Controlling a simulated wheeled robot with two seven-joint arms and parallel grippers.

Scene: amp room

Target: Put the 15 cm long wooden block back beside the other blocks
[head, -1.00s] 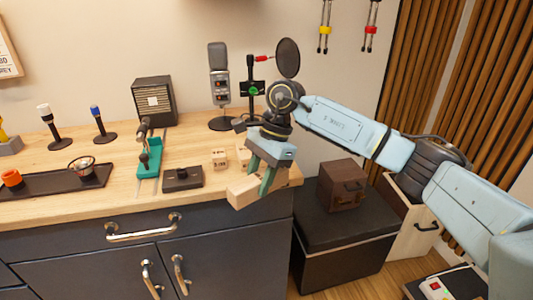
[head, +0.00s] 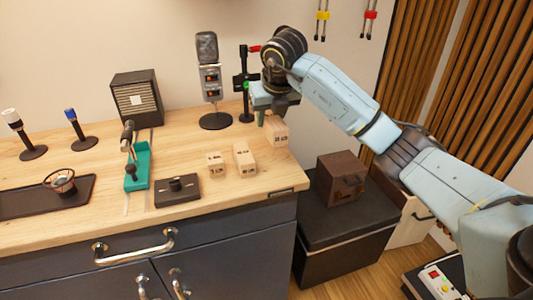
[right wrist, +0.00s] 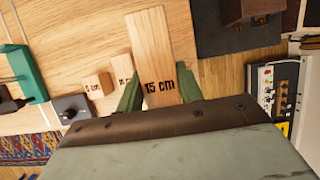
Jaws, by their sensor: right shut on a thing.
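The 15 cm wooden block (head: 277,131) is in my right gripper (head: 268,116), at the right end of the wooden worktop. In the right wrist view the block (right wrist: 152,45) lies between the two green fingers, its "15 cm" label towards me. I cannot tell whether it touches the worktop. The middle-length block (head: 244,158) lies just left of it, with a gap; in the wrist view a finger partly hides it (right wrist: 122,67). The short 5 cm block (head: 216,165) lies further left. My left gripper is not in view.
A microphone (head: 209,78) and a black stand with a green part (head: 245,85) stand behind the blocks. A dark box (head: 178,191) and a teal tool (head: 138,167) lie to the left. The worktop's right edge is close to the held block.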

